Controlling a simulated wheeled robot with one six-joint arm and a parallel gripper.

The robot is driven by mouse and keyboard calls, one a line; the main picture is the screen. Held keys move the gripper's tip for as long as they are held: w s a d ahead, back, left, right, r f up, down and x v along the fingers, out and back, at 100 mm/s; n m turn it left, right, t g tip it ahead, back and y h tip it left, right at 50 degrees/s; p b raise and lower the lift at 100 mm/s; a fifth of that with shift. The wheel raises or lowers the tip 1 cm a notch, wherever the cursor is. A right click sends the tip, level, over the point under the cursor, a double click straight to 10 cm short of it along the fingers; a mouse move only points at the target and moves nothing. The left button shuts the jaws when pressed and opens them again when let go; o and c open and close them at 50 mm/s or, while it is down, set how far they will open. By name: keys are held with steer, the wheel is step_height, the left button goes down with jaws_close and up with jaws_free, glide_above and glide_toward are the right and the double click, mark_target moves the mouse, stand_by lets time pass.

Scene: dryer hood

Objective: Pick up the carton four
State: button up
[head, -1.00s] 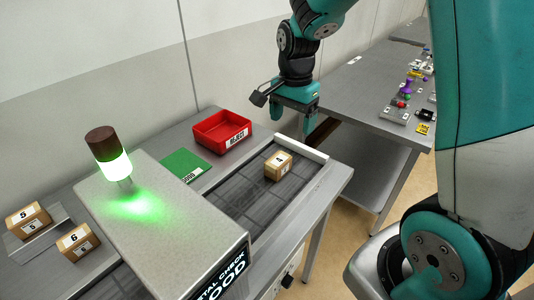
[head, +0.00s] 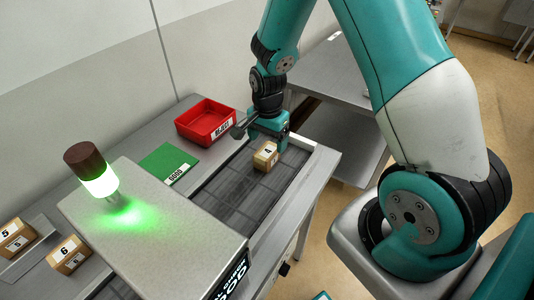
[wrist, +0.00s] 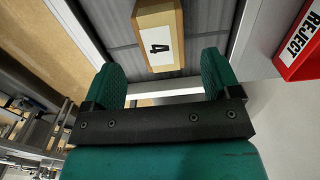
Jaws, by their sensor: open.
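Carton four (head: 265,157) is a small tan box with a white label marked 4. It sits on the dark grey conveyor near its far end, outside the hood. In the wrist view, carton four (wrist: 158,36) lies just ahead of the fingers, centred between them. My gripper (head: 268,140) is just behind the carton in the head view. Its two green fingers in the wrist view (wrist: 165,72) are spread apart with nothing between them. Whether a finger touches the carton cannot be told.
A red REJECT bin (head: 207,121) and a green GOOD mat (head: 168,163) lie left of the conveyor (head: 232,192). The grey hood (head: 155,225) with a lit green lamp (head: 98,178) covers the nearer belt. Cartons five (head: 15,238) and six (head: 69,254) stand at the left.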

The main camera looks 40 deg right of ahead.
mark_target(267, 151)
steer(key=shift+w+f+p, duration=0.1)
steer(key=shift+f+p, duration=1.2)
steer(key=shift+f, duration=1.4)
steer(key=c, duration=1.1)
steer(key=shift+r, duration=0.1)
steer(key=shift+c, duration=0.2)
